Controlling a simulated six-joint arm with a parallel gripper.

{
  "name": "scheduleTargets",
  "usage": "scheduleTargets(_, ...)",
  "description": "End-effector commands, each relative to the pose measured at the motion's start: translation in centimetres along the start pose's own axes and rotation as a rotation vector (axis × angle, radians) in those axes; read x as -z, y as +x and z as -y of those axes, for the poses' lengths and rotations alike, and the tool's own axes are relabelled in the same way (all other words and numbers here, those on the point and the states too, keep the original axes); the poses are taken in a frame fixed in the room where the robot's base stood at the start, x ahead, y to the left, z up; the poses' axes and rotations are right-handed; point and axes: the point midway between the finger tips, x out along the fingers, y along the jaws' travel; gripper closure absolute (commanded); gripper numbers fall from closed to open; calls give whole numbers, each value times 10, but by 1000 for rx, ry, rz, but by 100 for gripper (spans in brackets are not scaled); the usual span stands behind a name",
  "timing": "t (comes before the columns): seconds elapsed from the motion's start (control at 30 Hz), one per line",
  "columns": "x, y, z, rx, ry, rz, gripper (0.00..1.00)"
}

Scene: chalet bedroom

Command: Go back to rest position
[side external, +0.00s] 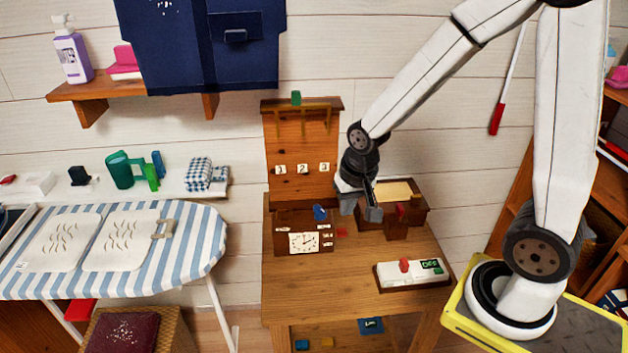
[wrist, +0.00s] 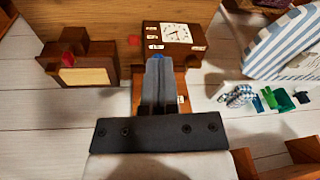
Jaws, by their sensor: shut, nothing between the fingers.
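My gripper (side external: 372,204) hangs over the small wooden table, between the clock box and the wooden box on the right. In the wrist view my gripper (wrist: 159,62) has its fingers together with nothing between them. The arm reaches in from the upper right, bent at the elbow, with its base on a yellow-edged platform at the lower right. In the wrist view the fingers overlap the wooden back panel and part of a blue piece near the clock.
The wooden table (side external: 300,285) holds a clock box (side external: 303,243), a wooden box (side external: 420,210) with a red part, and a white switch panel (side external: 412,274). A numbered wooden back panel (side external: 300,185) stands behind. A striped ironing board (side external: 205,240) is at left.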

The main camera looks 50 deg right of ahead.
Motion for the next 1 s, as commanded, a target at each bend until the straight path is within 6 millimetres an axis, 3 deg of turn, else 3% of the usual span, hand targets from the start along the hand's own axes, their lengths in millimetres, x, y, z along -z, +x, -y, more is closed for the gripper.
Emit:
scheduleTargets(0.2, -32, -11, 3, 21, -331, -28, 100)
scheduleTargets(0.4, -47, -15, 2, 28, -505, -43, 100)
scheduleTargets(1.0, -50, -15, 2, 29, -540, -45, 100)
